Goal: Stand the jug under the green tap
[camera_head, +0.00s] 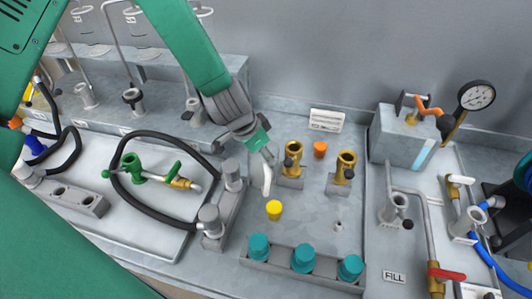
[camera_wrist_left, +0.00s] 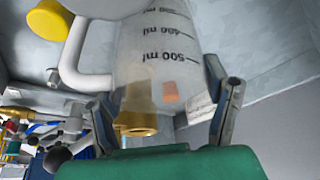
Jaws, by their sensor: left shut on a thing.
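My left gripper (camera_head: 264,152) reaches down over the middle of the bench. It is shut on the clear jug, which has black ml marks and a white handle. In the left wrist view the jug (camera_wrist_left: 155,45) sits between the two fingers (camera_wrist_left: 168,118). In the head view I make out mainly its white handle (camera_head: 267,180); the clear body is hard to see. A green tap with a green lever (camera_head: 173,171) and a pale spout is on the left tray, left of the gripper and apart from the jug. My right gripper is not in view.
A black hose (camera_head: 147,208) loops around the green tap. Two brass fittings (camera_head: 345,165), an orange cap (camera_head: 320,149) and a yellow knob (camera_head: 273,210) are near the jug. Teal caps (camera_head: 303,258) line the front. A gauge (camera_head: 476,96) and pipes crowd the right.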

